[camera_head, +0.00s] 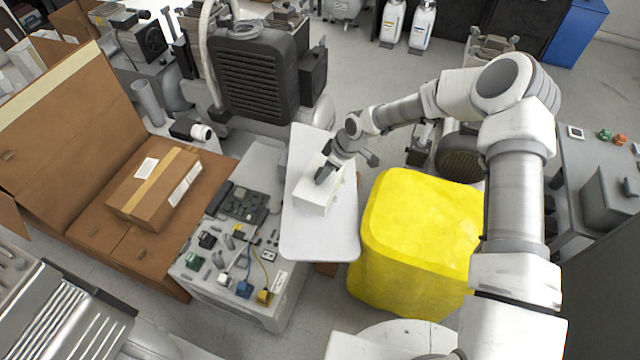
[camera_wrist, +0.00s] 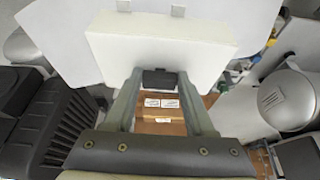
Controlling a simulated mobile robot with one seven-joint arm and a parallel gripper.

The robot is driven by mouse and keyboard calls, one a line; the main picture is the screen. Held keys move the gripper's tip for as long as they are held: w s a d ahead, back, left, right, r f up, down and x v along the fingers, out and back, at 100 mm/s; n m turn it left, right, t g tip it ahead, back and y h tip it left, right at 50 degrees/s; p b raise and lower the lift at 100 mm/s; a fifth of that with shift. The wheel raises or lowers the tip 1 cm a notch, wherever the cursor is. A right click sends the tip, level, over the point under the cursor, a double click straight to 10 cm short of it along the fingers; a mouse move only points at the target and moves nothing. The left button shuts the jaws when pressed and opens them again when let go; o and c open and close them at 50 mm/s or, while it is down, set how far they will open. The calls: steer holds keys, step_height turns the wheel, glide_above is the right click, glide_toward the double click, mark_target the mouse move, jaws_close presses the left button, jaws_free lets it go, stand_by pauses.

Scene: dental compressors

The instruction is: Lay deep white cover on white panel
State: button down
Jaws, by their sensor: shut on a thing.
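The deep white cover (camera_head: 313,198) is a box-shaped white piece in the head view, at the upper middle of the white panel (camera_head: 318,240). My gripper (camera_head: 325,172) is at the cover's upper edge, shut on it. In the wrist view the cover (camera_wrist: 160,47) is in front of the fingers (camera_wrist: 158,78), with two small tabs on its far edge. The white panel (camera_wrist: 65,40) shows behind it. I cannot tell whether the cover touches the panel or is held just above it.
An open unit with wiring and small parts (camera_head: 235,240) is left of the panel. A yellow covered block (camera_head: 420,235) stands close on the right. A black finned machine (camera_head: 258,80) stands behind. A cardboard box (camera_head: 155,187) lies further left.

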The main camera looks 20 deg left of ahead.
steer(key=shift+a+f, duration=0.45)
steer(key=shift+a, duration=0.25)
steer(key=shift+f+b, duration=0.65)
steer(key=shift+f, duration=1.3)
steer(key=shift+f, duration=0.2)
steer(key=shift+c, duration=1.3)
jaws_free()
steer(key=p+v, duration=0.3)
steer(key=v, duration=0.9)
steer(key=shift+r, duration=0.25)
steer(key=shift+r, duration=0.1)
